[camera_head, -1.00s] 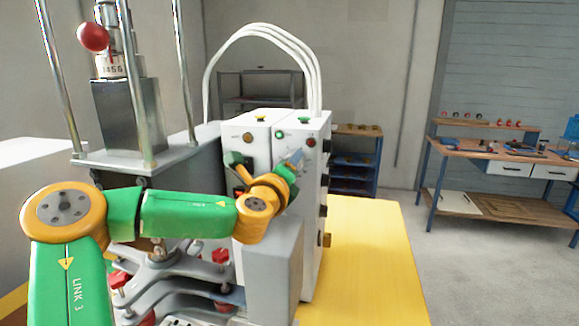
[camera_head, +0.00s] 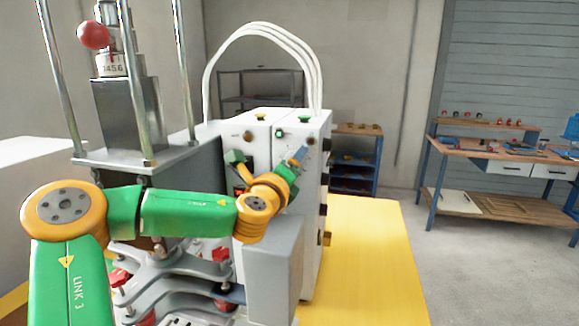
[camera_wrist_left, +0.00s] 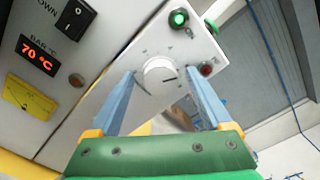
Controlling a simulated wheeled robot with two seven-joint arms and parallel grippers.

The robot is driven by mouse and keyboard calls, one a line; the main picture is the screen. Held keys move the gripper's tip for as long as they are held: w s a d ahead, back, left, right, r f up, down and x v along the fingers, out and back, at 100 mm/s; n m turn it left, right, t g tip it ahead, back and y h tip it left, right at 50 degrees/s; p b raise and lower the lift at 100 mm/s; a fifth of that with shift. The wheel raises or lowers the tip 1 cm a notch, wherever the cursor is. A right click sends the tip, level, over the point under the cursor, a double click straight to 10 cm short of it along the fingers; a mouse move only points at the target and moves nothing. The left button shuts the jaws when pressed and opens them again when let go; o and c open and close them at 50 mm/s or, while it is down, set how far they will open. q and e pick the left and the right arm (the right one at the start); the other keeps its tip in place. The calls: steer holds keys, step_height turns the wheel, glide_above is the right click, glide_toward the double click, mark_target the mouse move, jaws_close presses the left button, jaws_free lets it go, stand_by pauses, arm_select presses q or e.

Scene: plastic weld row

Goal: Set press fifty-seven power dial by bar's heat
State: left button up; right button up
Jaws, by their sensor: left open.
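The white power dial (camera_wrist_left: 161,72) with a dark pointer line sits on the press control box, with tick marks around it. In the left wrist view my left gripper (camera_wrist_left: 160,84) is open, with one blue finger on each side of the dial. I cannot tell whether the fingers touch it. The bar's display (camera_wrist_left: 38,54) reads 70 °C in red. In the head view my left arm reaches in front of the white control box (camera_head: 313,190) and hides much of its front; a blue finger shows near the upper panel. My right gripper is not in view.
A green lit button (camera_wrist_left: 179,18) and a red button (camera_wrist_left: 206,70) are close to the fingers. A yellow meter (camera_wrist_left: 28,97) and a black switch (camera_wrist_left: 75,18) are further left. The press (camera_head: 130,115) stands left of the box; the yellow table (camera_head: 370,260) is clear at right.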

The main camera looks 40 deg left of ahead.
arm_select(q)
steer(key=b+v, duration=0.2)
steer(key=v, duration=0.5)
stand_by(0.3)
